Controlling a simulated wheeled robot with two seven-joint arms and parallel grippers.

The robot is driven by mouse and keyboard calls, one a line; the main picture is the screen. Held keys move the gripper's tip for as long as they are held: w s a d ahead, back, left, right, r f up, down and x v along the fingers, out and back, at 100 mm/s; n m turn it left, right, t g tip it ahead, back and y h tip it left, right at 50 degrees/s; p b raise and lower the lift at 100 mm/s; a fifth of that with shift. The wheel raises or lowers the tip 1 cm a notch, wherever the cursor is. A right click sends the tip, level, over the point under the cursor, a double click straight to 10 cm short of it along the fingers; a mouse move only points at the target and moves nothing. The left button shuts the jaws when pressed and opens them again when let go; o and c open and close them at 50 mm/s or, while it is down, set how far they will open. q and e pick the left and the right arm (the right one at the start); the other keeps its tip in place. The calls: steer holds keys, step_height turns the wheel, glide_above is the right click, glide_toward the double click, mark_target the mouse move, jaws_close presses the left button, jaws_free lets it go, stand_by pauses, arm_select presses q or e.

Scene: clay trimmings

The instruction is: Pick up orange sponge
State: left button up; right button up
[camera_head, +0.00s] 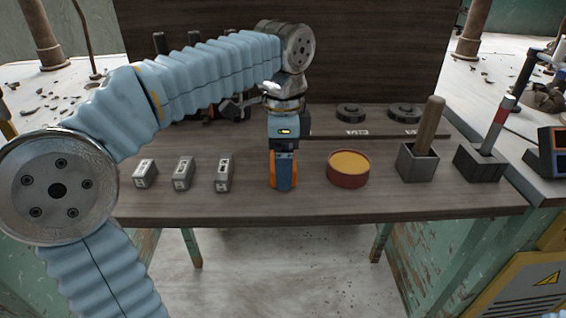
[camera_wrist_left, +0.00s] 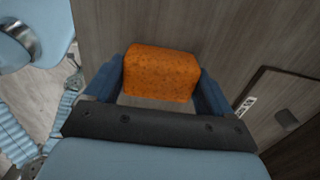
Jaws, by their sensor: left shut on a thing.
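The orange sponge (camera_wrist_left: 161,73) sits between the two blue fingers of my left gripper (camera_wrist_left: 163,88) in the left wrist view, with a finger against each side. In the head view, the left gripper (camera_head: 284,185) points straight down at the table, left of the round bowl. Only slivers of the orange sponge (camera_head: 272,170) show there beside the fingers. The gripper is shut on the sponge. I cannot tell whether the sponge touches the table or is just above it. My right gripper is not in view.
A brown bowl (camera_head: 348,178) with a yellow-orange inside stands right of the gripper. Several small grey blocks (camera_head: 183,172) stand left of it. Two grey holders (camera_head: 418,163) (camera_head: 478,163) with upright handles stand right. Black discs (camera_head: 404,112) lie behind. The table's front edge (camera_head: 330,212) is clear.

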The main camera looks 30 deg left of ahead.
arm_select(q)
steer(key=shift+r, duration=0.4)
steer(key=r, duration=0.3)
steer(key=shift+s+r+p, duration=0.1)
steer(key=shift+s+p, duration=0.2)
steer(key=shift+p, duration=0.1)
steer(key=s+a+r+p, duration=0.1)
steer(key=s+a+r, duration=0.2)
steer(key=s+r, duration=0.5)
steer(key=shift+s+r, duration=0.4)
steer(key=shift+s, duration=2.15)
steer(key=shift+a, duration=0.1)
